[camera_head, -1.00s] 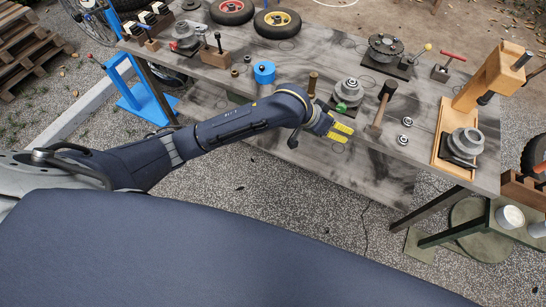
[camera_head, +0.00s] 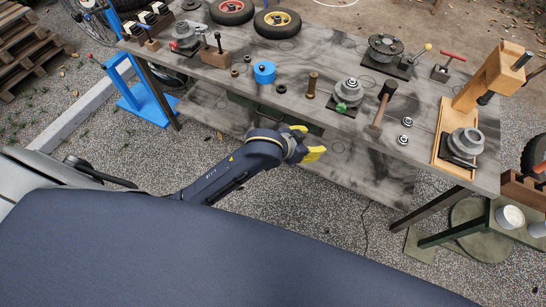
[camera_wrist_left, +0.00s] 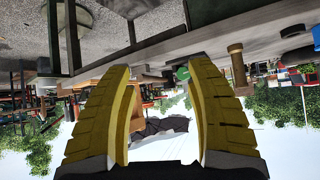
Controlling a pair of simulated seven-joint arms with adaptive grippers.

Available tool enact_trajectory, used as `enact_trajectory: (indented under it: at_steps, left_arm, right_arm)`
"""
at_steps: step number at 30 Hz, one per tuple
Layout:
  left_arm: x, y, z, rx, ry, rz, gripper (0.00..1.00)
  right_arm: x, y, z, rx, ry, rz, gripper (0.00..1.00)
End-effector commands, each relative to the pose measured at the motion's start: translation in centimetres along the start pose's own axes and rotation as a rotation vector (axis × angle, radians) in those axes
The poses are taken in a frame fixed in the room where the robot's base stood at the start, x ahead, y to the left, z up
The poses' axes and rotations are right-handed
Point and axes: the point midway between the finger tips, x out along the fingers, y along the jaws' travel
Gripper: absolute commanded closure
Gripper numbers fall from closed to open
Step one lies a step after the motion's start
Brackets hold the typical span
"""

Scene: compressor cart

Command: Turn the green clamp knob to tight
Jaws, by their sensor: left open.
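The green clamp knob (camera_head: 341,107) sits at the front foot of a grey stepped clamp fixture (camera_head: 348,92) on the workbench, near its front edge. My left gripper (camera_head: 306,142) is open and empty, with yellow fingers, in front of and below the bench edge. It is apart from the knob, nearer to me and to the left. In the left wrist view the two yellow fingers (camera_wrist_left: 160,115) stand wide apart. The green knob (camera_wrist_left: 183,73) shows small between them, farther off, in an upside-down scene. My right gripper is not in view.
A blue cylinder (camera_head: 264,72) is farther left. Two nuts (camera_head: 405,122) lie to the right. Open space lies before the bench.

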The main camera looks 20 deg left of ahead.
Motion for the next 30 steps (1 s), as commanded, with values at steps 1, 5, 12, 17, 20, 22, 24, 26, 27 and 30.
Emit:
enact_trajectory:
  at_steps: [1, 5, 12, 17, 20, 22, 24, 26, 27, 30]
  left_arm:
    - [-0.3, -0.2, 0.8, 0.002, -0.006, -0.015, 0.45]
    - [-1.0, -0.9, 2.5, 0.021, -0.022, -0.061, 0.45]
    - [-2.2, -2.4, 5.9, 0.055, -0.065, -0.143, 0.45]
    - [-3.0, -3.3, 8.0, 0.075, -0.098, -0.188, 0.45]
    - [-3.3, -3.7, 9.0, 0.083, -0.115, -0.207, 0.45]
    - [-3.5, -3.9, 9.6, 0.089, -0.125, -0.218, 0.45]
    - [-3.7, -4.1, 10.1, 0.094, -0.133, -0.227, 0.45]
    - [-3.8, -4.2, 10.5, 0.097, -0.140, -0.234, 0.45]
    - [-3.9, -4.3, 10.6, 0.098, -0.143, -0.237, 0.45]
    - [-4.0, -4.4, 10.9, 0.102, -0.148, -0.242, 0.45]
  right_arm:
    - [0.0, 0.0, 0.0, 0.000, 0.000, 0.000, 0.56]
    - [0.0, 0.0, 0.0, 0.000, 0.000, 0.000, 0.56]
    - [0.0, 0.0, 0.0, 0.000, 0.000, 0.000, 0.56]
    - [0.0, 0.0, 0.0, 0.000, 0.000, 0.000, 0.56]
    - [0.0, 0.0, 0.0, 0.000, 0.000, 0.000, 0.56]
    - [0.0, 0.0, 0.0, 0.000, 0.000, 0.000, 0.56]
    - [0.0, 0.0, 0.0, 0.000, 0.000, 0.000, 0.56]
    - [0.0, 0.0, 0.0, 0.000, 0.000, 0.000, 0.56]
    - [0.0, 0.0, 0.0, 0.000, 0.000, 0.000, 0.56]
    - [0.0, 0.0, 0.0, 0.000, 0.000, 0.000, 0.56]
